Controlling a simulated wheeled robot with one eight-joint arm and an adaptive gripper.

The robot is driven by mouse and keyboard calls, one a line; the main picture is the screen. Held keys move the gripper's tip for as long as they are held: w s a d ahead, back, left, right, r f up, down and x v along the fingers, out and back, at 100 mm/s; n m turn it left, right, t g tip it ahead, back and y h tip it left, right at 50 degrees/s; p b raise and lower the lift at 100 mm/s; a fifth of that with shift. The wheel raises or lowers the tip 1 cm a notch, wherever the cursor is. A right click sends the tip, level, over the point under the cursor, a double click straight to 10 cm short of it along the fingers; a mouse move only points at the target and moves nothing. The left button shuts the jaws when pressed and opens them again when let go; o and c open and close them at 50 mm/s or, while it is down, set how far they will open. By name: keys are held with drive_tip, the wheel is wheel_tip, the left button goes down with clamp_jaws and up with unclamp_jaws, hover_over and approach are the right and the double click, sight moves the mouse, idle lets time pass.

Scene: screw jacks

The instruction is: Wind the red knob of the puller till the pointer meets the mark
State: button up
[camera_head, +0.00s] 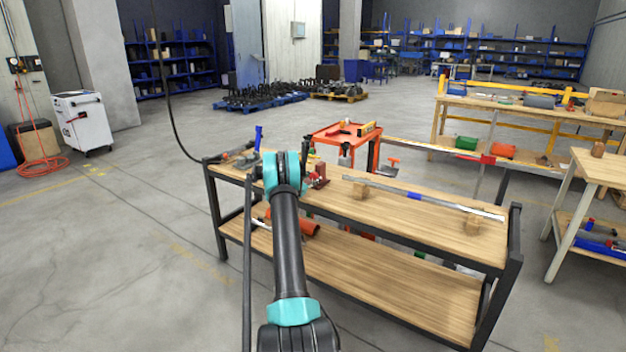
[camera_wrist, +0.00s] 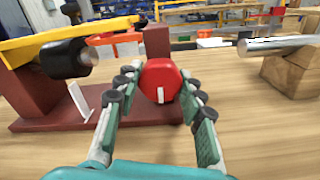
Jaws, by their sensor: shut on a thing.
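The red knob (camera_wrist: 160,80) of the puller is in the middle of the wrist view, with a small white bar on its face. My gripper (camera_wrist: 158,76) has its two fingers on either side of the knob and is shut on it. The puller has a dark red base (camera_wrist: 60,124) with upright blocks, a yellow bar (camera_wrist: 70,38) and a black cylinder (camera_wrist: 68,59). A thin white upright piece (camera_wrist: 79,101) stands on the base; I cannot tell whether it is the pointer or the mark. In the head view my arm hides most of the puller (camera_head: 320,176).
The puller is on a wooden workbench (camera_head: 440,226). To its right a metal rod (camera_head: 440,201) rests on wooden blocks (camera_wrist: 292,70). Tools (camera_head: 236,154) lie at the bench's left end. An orange cart (camera_head: 345,135) stands behind. Bare bench top lies in front of the puller.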

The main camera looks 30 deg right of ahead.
drive_tip(key=o, duration=1.2)
drive_tip(key=shift+a, duration=0.1)
drive_tip(key=v, duration=1.2)
drive_tip(key=shift+f, duration=0.1)
